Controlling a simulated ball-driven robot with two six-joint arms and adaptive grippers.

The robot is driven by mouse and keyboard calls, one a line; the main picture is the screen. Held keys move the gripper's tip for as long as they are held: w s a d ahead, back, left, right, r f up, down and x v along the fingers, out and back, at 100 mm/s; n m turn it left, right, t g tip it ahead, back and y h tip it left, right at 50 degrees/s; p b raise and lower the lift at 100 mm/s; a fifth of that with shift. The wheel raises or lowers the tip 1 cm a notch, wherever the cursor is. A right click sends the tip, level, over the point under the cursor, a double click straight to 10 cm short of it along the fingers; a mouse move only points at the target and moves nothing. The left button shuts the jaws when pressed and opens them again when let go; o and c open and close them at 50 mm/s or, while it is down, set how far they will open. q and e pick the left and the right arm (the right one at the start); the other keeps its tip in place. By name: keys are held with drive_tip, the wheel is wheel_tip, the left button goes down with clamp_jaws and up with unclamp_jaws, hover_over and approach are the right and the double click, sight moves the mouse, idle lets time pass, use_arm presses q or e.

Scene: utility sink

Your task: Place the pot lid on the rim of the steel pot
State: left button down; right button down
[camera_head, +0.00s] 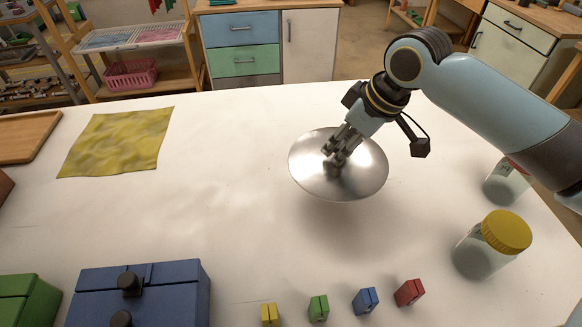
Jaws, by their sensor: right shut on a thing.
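The pot lid (365,178) is a round, shiny steel disc near the middle right of the table. My right gripper (337,165) is shut on the lid at its centre, where the knob is mostly hidden by the fingers. The lid appears raised above the white table, with a soft shadow below it. No steel pot shows in this view. My left gripper is not in view.
A yellow cloth (117,142) and a wooden tray (28,137) lie left. A blue box (180,290) and green box (28,298) stand front left. Small coloured blocks (366,300) line the front. A yellow-capped jar (482,254) stands right. The table's middle left is clear.

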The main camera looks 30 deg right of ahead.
sight(300, 156)
drive_tip(key=w+a+f, duration=0.1)
drive_tip(key=a, duration=0.1)
drive_tip(key=w+a+f, duration=0.3)
drive_tip(key=w, duration=0.1)
drive_tip(key=shift+w+a+f, duration=0.2)
drive_tip(key=shift+a+f, duration=0.05)
drive_tip(key=shift+a, duration=0.15)
drive_tip(key=shift+f+p, duration=0.45)
drive_tip(key=shift+f, duration=1.6)
drive_tip(key=shift+f, duration=0.1)
drive_tip(key=c, duration=1)
unclamp_jaws()
